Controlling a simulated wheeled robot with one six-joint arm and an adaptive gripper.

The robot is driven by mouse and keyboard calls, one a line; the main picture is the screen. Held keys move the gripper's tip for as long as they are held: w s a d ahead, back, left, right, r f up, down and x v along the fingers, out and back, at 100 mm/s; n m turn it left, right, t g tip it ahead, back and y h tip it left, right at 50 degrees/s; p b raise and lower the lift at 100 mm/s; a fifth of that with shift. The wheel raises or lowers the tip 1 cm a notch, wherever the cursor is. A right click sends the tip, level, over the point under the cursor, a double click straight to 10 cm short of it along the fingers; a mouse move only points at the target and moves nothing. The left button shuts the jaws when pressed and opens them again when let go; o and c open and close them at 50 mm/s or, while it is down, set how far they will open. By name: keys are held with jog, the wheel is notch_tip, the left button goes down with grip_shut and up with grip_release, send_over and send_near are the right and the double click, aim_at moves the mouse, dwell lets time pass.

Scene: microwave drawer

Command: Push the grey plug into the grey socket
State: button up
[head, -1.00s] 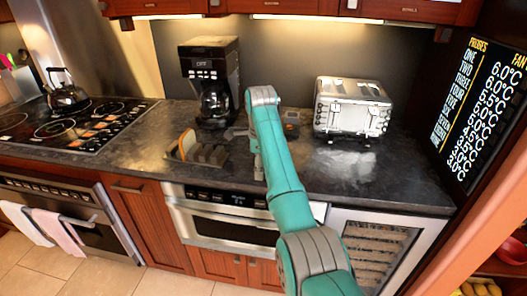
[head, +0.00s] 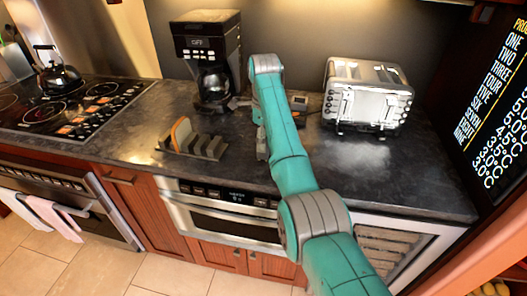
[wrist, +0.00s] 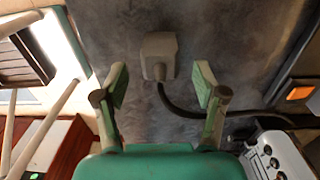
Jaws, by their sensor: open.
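A small grey block with a black cable (wrist: 158,55), which looks like the grey plug, lies on the dark countertop in the wrist view. My gripper (wrist: 160,76) is open, with one finger on each side of the picture and the plug just beyond and between the fingertips. I see no finger touching it. In the head view my arm hides most of the gripper and the plug. I cannot make out the grey socket for certain; a small grey piece (head: 238,103) shows just left of my arm in the head view.
A silver toaster (head: 368,95) stands right of my arm, and a small device with an orange display (head: 299,101) is close beside the arm. The counter front right is clear.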

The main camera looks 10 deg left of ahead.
aim_at(262, 156)
jog(key=shift+a+f, duration=0.1)
jog(key=shift+f, duration=2.75)
jog(key=c, duration=1.3)
jog(key=shift+r, duration=0.2)
